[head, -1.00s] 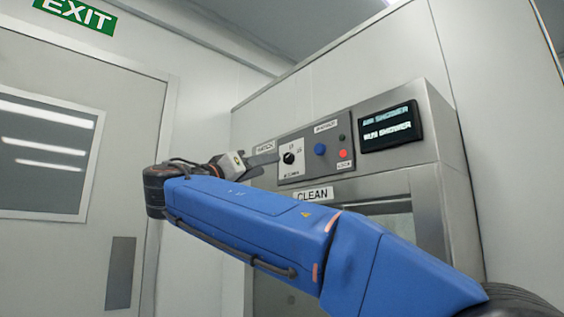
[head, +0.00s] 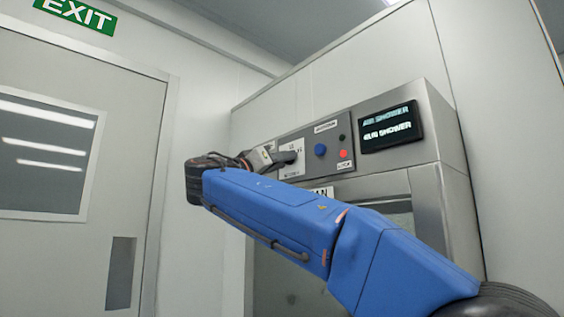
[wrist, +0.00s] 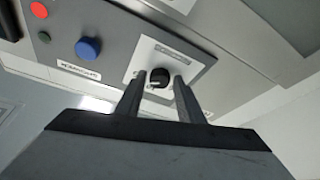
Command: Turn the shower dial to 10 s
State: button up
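The shower dial (wrist: 160,79) is a small black knob with a light pointer mark, on a white square plate (wrist: 189,66) in the wrist view. In the head view my gripper hides the dial, and part of the plate (head: 288,172) shows around the fingers. My gripper (wrist: 158,88) has its two fingers apart, one on each side of the dial, with their tips close to it. I cannot tell whether they touch it. The dial's setting is too small to read.
On the same grey panel are a blue button (head: 320,150), a red button (head: 343,154) and a small dark button (head: 341,139). A display (head: 390,127) sits to the right. A door (head: 75,180) stands at the left under an EXIT sign (head: 76,12).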

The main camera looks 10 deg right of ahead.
jog(key=c, duration=0.6)
jog(key=shift+n, duration=0.4)
jog(key=n+y, duration=0.2)
jog(key=n, duration=0.2)
jog(key=n+t+y, duration=0.1)
jog(key=n+y, duration=0.1)
jog(key=n, duration=0.3)
jog(key=r+n+y, duration=0.1)
jog(key=n, duration=0.3)
jog(key=shift+s+d+n+y, duration=0.2)
jog(key=shift+s+n+y, duration=0.15)
jog(key=shift+n+y, duration=0.05)
jog(key=o, duration=1)
jog(key=shift+o, duration=0.2)
